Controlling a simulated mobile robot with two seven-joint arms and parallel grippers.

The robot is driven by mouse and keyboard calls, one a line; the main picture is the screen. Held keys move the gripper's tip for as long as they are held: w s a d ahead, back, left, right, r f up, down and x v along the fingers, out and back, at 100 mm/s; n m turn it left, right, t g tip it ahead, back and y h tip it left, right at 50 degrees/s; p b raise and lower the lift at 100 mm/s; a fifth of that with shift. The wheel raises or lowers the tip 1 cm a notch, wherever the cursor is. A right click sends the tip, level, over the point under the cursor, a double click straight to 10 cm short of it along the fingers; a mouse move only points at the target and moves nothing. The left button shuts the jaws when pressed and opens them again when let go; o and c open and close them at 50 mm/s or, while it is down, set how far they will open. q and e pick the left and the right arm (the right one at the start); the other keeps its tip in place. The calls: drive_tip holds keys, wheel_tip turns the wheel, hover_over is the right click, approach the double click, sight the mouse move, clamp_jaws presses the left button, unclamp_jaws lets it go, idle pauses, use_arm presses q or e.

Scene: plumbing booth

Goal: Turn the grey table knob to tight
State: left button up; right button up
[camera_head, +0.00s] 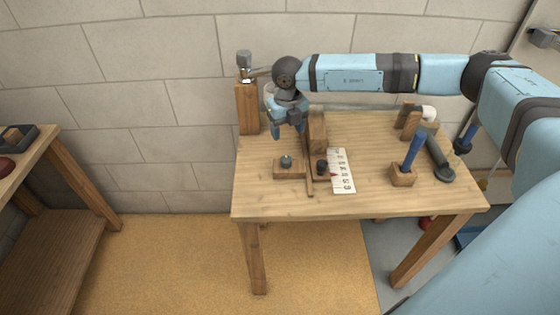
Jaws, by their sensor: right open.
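A small grey knob (286,160) stands on a low wooden block (288,172) at the left part of the table (375,198). My right gripper (288,134) points down just behind and above the grey knob, with its fingers apart. It looks clear of the knob and holds nothing that I can see. A white card with markings (342,171) lies to the right, next to a black knob (322,167). The card's markings are too small to read. My left gripper is out of view.
A wooden post (247,108) with a metal fitting (244,60) stands at the back left. An upright wooden piece (317,132) is close to my right gripper. A blue handle (416,147) in a block and a dark tool (438,158) are at the right. The front strip is clear.

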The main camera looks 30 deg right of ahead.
sight(286, 159)
wheel_tip(286, 159, down, 12)
idle(0.4)
drive_tip(key=c, duration=0.9)
